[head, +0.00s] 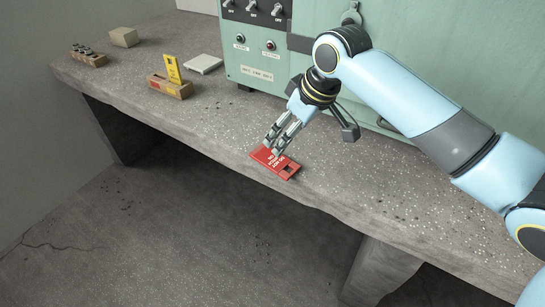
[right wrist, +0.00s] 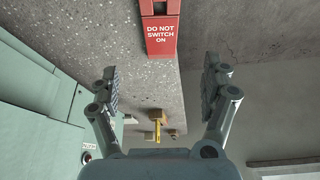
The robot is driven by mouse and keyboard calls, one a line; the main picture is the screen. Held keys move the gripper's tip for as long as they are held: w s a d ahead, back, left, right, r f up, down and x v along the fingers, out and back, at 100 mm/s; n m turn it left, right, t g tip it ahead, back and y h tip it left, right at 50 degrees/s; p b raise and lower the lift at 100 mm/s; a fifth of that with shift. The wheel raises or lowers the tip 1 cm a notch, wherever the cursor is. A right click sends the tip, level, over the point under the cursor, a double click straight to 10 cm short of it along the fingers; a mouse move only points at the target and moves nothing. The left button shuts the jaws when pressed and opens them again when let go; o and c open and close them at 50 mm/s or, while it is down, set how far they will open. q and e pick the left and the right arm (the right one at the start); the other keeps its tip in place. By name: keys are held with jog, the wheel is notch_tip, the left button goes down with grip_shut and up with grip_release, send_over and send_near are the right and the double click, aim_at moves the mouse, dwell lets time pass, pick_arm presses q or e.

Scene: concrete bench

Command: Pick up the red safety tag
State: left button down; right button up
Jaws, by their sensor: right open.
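The red safety tag (head: 273,162) lies flat near the front edge of the concrete bench. It has white lettering and a dark slot at one end. In the right wrist view the red tag (right wrist: 160,36) reads "DO NOT SWITCH ON" and shows at the top, beyond and between the fingers. My right gripper (head: 277,147) is above the tag in the head view, its fingers covering part of it. In the right wrist view the right gripper (right wrist: 162,78) is open with nothing between its fingers. My left gripper is not in view.
A green cabinet (head: 262,73) with switches stands at the back of the bench (head: 225,125). To the left are a wooden holder with a yellow card (head: 172,69), a white block (head: 203,64), a beige block (head: 124,37) and a wooden rack (head: 90,58). The bench right of the tag is clear.

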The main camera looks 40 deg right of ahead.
send_near(276, 160)
jog(key=shift+w+f+b, duration=0.4)
jog(key=shift+w+f, duration=0.4)
jog(key=shift+f, duration=0.15)
jog(key=shift+a+f, duration=0.2)
jog(key=shift+f, duration=0.4)
jog(key=x, duration=0.2)
jog(key=b+x, duration=0.1)
jog(key=x, duration=0.1)
jog(key=shift+s, duration=0.25)
jog(key=shift+w+f, duration=0.1)
jog(key=shift+f, duration=0.15)
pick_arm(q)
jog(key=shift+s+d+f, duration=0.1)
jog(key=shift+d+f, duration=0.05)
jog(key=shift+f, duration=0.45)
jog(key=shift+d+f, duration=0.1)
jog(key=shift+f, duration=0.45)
pick_arm(e)
jog(key=shift+c, duration=0.4)
